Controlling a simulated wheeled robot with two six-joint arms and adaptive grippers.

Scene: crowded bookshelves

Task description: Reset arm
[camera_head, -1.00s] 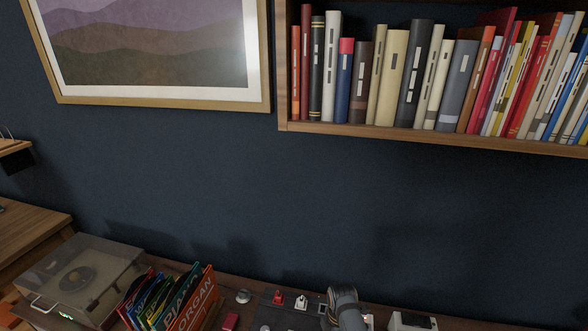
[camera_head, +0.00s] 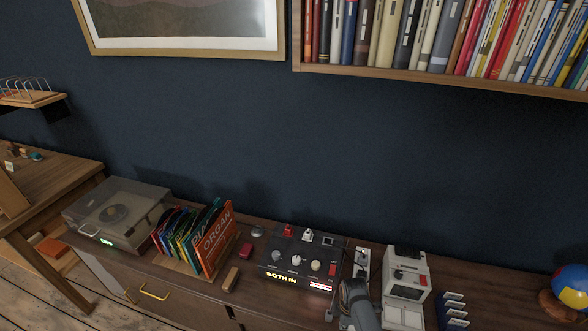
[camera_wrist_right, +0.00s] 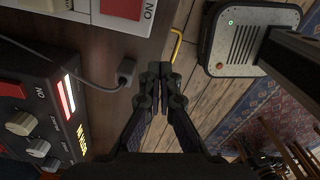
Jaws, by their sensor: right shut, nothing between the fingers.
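In the right wrist view my right gripper (camera_wrist_right: 159,70) is shut and empty. Its fingertips meet in front of the cabinet's front edge, with the wooden floor partly behind them. A dark connector on a grey cable (camera_wrist_right: 125,72) lies just left of the fingers; I cannot tell whether they touch. In the head view the grey right arm (camera_head: 357,305) comes up from the bottom edge, between the black control box (camera_head: 298,262) and the white device (camera_head: 407,272). Its fingertips are not clear there. My left gripper is not in view.
Colourful record sleeves (camera_head: 215,240) and a turntable (camera_head: 118,212) stand on the cabinet at left. A globe-like ball (camera_head: 572,284) is at right. A bookshelf (camera_head: 440,82) hangs above. The dark wall between is clear. The wrist view shows a metal grilled box (camera_wrist_right: 245,40).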

